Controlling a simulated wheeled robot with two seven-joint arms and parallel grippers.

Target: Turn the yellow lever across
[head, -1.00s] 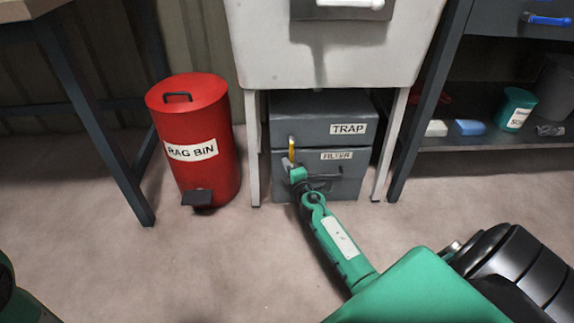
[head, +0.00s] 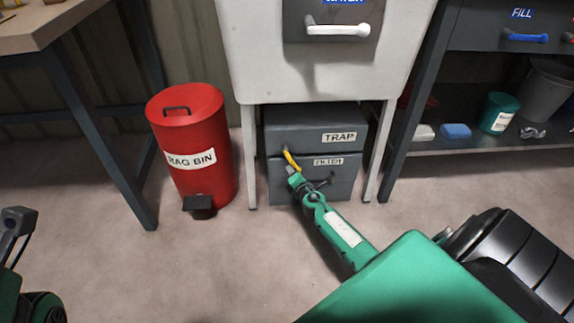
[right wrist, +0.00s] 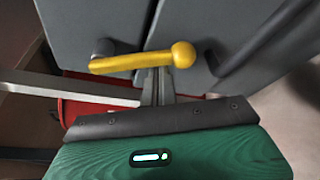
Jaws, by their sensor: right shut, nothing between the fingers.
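The yellow lever (head: 291,160) is on the front of the grey cabinet (head: 315,143) labelled TRAP, under the pale sink unit. In the head view it slants from its pivot at upper left down to the right. In the right wrist view the lever (right wrist: 140,62) runs sideways from a dark hub to a round yellow knob. My right gripper (head: 296,177) is shut and empty at the lever's lower end. Its fingers (right wrist: 155,88) pass right beside the bar; I cannot tell whether they touch. My left gripper (head: 14,228) is at the far left edge, apart from everything.
The sink unit's pale legs (head: 250,160) flank the cabinet. A red rag bin (head: 192,150) stands left. A shelf (head: 470,143) with small items is at right. The floor in front is clear.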

